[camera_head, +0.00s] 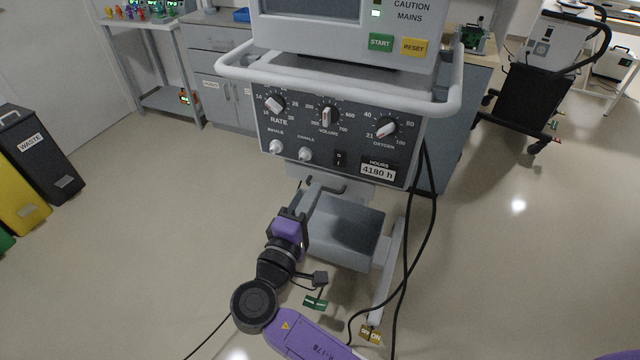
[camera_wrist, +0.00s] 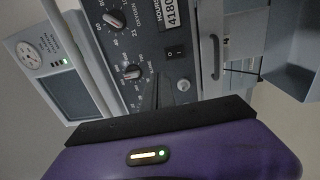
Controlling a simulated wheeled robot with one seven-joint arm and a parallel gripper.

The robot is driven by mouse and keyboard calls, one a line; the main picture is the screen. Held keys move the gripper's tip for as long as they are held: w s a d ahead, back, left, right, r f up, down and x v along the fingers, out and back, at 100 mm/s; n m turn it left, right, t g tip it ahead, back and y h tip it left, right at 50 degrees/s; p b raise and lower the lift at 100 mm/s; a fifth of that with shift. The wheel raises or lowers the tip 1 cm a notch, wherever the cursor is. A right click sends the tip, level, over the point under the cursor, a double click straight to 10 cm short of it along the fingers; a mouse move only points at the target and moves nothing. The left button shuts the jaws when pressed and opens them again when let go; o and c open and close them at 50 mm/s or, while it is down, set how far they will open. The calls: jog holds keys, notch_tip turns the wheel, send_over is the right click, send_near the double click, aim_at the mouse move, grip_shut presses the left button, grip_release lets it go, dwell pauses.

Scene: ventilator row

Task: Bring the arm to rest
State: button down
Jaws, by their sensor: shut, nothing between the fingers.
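My gripper (camera_head: 297,205) is in front of the ventilator, below its control panel (camera_head: 350,140), at the end of my purple and black arm. It is shut and empty. Its tips appear close to the grey stand under the panel; I cannot tell whether they touch it. In the wrist view my purple gripper body with a dark edge fills the bottom. Beyond it the panel (camera_wrist: 150,45) shows turned on its side, with knobs, a black rocker switch (camera_wrist: 176,52) and the hours counter (camera_wrist: 172,14).
A light grey rail (camera_head: 236,75) wraps the ventilator. Black cables (camera_head: 428,220) hang at its right, and a grey box (camera_head: 345,235) sits low on its stand. A black waste bin (camera_head: 45,150) stands at left. Floor is open on both sides.

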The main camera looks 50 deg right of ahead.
jog(key=shift+s+a, duration=0.25)
jog(key=shift+a, duration=0.35)
jog(key=shift+w+r, duration=0.1)
jog(key=shift+w, duration=0.05)
